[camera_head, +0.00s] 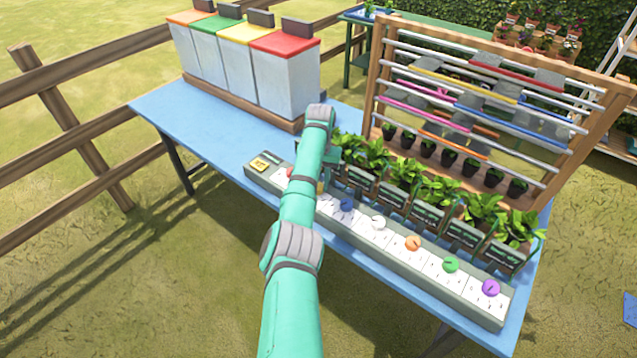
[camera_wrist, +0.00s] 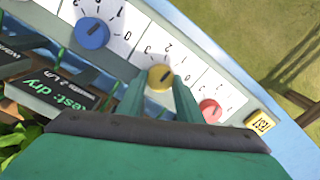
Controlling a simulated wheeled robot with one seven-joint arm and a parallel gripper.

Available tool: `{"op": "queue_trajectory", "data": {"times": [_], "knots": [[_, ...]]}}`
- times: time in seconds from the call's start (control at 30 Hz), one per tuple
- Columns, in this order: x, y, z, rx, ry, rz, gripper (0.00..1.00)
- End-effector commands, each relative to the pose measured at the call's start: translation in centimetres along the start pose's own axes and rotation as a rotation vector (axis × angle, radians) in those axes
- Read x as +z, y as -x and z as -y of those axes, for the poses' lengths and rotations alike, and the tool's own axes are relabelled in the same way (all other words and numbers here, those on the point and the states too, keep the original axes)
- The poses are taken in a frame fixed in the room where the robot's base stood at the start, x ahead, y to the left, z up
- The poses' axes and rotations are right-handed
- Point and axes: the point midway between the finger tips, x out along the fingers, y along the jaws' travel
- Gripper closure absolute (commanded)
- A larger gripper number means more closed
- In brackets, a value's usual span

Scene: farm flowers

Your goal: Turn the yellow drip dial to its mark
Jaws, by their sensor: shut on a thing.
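The yellow drip dial (camera_wrist: 160,77) sits on a white numbered plate in the wrist view, with a dark pointer line across its face. The pointer leans up and to the right in that view; I cannot tell which mark is its target. My gripper (camera_wrist: 160,92) has one finger on each side of the dial and is shut on it. In the head view my arm hides most of the dial and the fingers. The dial belongs to a long grey panel (camera_head: 357,240) along the front of the blue table.
A red dial (camera_wrist: 210,110) and a yellow test button (camera_wrist: 259,122) lie to one side, a blue dial (camera_wrist: 92,33) to the other. White (camera_head: 378,222), orange (camera_head: 413,243), green (camera_head: 450,265) and purple (camera_head: 490,288) dials continue rightward. Potted plants (camera_head: 400,175) stand close behind the panel.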

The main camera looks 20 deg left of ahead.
Motion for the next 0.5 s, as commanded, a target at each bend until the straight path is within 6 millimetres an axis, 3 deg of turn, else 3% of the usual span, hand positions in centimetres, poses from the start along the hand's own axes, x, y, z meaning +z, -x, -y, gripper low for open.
{"op": "queue_trajectory", "data": {"times": [0.5], "knots": [[0.05, -0.1, -0.15, 0.002, 0.364, 0.012, 0.9]]}}
